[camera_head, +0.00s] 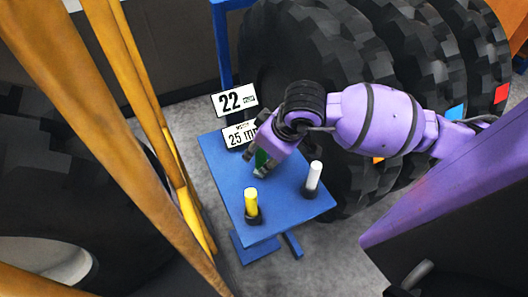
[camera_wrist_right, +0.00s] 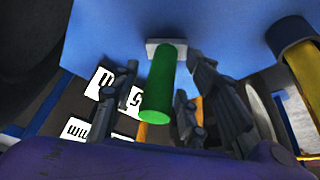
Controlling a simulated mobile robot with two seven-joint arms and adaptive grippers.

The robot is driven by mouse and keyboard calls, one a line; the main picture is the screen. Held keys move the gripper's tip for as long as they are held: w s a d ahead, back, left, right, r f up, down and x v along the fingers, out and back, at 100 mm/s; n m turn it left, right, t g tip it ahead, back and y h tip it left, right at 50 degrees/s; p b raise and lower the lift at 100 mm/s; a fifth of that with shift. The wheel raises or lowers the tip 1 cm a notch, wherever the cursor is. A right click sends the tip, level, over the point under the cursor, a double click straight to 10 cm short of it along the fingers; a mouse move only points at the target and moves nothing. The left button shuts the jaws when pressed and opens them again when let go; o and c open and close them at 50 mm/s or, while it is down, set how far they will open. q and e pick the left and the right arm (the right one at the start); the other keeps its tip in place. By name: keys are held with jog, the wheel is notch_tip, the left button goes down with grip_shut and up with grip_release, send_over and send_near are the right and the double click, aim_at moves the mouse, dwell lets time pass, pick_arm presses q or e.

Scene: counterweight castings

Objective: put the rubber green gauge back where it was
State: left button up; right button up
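The green gauge (camera_wrist_right: 165,85) is a plain green cylinder in the right wrist view. Its far end meets a small pale block (camera_wrist_right: 166,46) on the blue table. In the head view the green gauge (camera_head: 262,158) shows only partly, behind my right gripper (camera_head: 263,171). In the wrist view the fingers of my right gripper (camera_wrist_right: 165,62) stand on either side of the gauge, with visible gaps, so it looks open around it. My left gripper is not in view.
The blue table (camera_head: 226,171) also bears a yellow gauge (camera_head: 251,197) and a white gauge (camera_head: 314,174), each upright in a dark holder. Number signs (camera_head: 234,99) stand behind the table. Large black tyres (camera_head: 300,50) are behind and right. Yellow posts (camera_head: 150,110) rise at left.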

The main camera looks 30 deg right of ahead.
jog(key=shift+r, duration=0.6)
jog(key=v, duration=1.1)
jog(key=shift+s, duration=0.2)
jog(key=shift+r, duration=0.1)
dwell(0.4)
